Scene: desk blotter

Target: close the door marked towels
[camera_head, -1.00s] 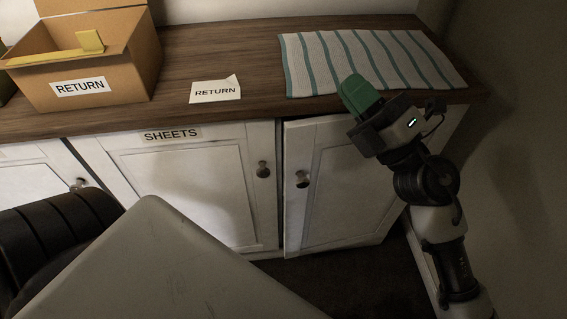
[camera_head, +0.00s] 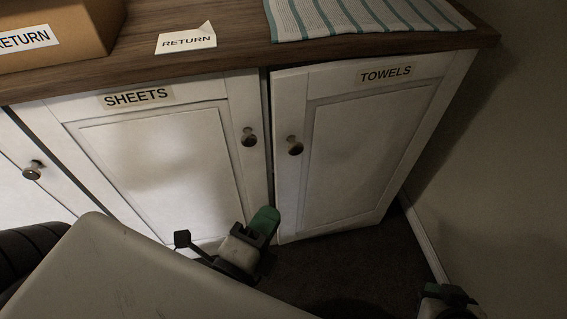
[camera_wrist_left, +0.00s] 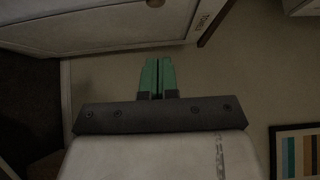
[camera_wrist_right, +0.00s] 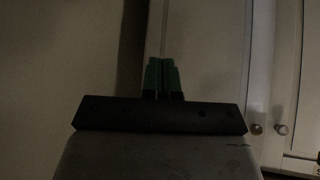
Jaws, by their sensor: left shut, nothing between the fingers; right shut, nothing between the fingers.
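The door marked TOWELS (camera_head: 365,160) is a white panel door at the right end of the cabinet. It stands slightly ajar: its left edge sits a little out from the frame with a dark gap beside it. Its round knob (camera_head: 295,146) is near that left edge. My left gripper (camera_head: 264,221) is shut and empty, low in front of the door's lower left corner; I cannot tell if it touches. It also shows in the left wrist view (camera_wrist_left: 158,76). My right gripper (camera_head: 447,293) is low at the right, apart from the door; its shut fingers show in the right wrist view (camera_wrist_right: 162,76).
The door marked SHEETS (camera_head: 165,165) is beside it on the left, with its own knob (camera_head: 249,137). The wooden countertop (camera_head: 235,45) holds a RETURN card (camera_head: 187,40), a cardboard box (camera_head: 75,50) and a striped cloth (camera_head: 365,15). A wall (camera_head: 510,140) bounds the right.

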